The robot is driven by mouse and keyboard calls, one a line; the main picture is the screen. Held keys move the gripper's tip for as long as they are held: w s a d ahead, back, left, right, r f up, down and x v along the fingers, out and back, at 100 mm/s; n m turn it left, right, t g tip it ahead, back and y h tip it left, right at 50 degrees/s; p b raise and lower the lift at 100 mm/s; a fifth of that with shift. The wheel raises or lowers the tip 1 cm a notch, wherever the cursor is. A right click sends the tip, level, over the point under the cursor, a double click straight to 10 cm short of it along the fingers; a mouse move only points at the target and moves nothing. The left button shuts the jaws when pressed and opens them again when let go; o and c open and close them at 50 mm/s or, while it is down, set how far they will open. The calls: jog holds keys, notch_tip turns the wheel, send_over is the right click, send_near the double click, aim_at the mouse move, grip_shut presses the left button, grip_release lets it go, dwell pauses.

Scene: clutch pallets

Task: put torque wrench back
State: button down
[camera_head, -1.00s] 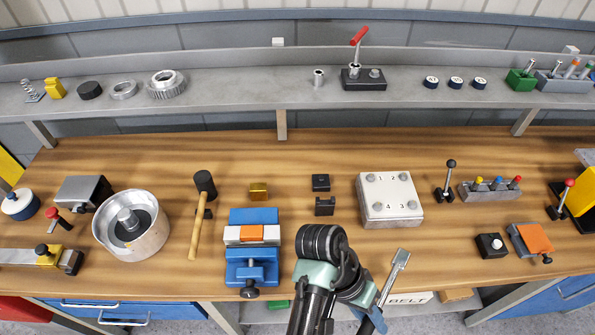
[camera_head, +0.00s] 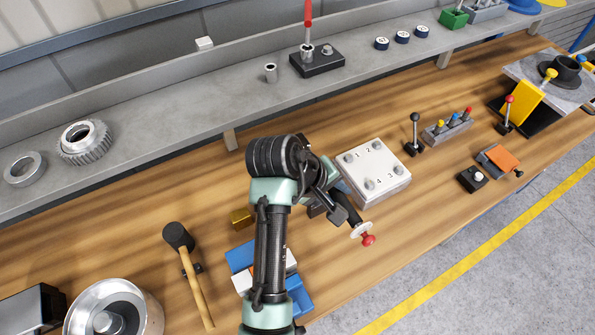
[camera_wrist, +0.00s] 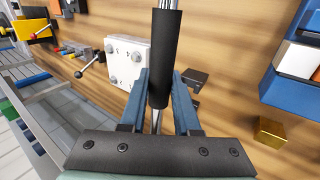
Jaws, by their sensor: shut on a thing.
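My gripper (camera_wrist: 160,78) is shut on the black grip of a long tool (camera_wrist: 165,50), which I take to be the torque wrench. Bright metal shows at both ends of the grip in the wrist view. In the head view my gripper (camera_head: 334,196) is over the bench beside the white numbered plate. The tool (camera_head: 350,217) slants down to the right there, with a pale disc and a red knob at its end. Its other end is hidden by my arm. On the shelf, a black stand (camera_head: 322,66) carries an upright red-handled tool (camera_head: 308,12).
The white numbered plate (camera_head: 386,182) lies close right of my gripper. A blue vise (camera_head: 240,257) is partly behind my arm, and a mallet (camera_head: 190,278) lies to its left. The grey shelf (camera_head: 185,110) runs along the back. The bench front right of the vise is clear.

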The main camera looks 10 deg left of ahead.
jog(key=shift+s+f+p, duration=0.1)
jog(key=shift+f+p, duration=0.4)
jog(key=shift+f, duration=4.15)
jog(key=shift+f, duration=0.45)
jog(key=shift+f+b, duration=0.2)
jog(key=shift+b, duration=0.1)
jog(key=c, duration=0.6)
grip_release()
jog(key=shift+s, duration=0.1)
jog(key=shift+c, duration=0.2)
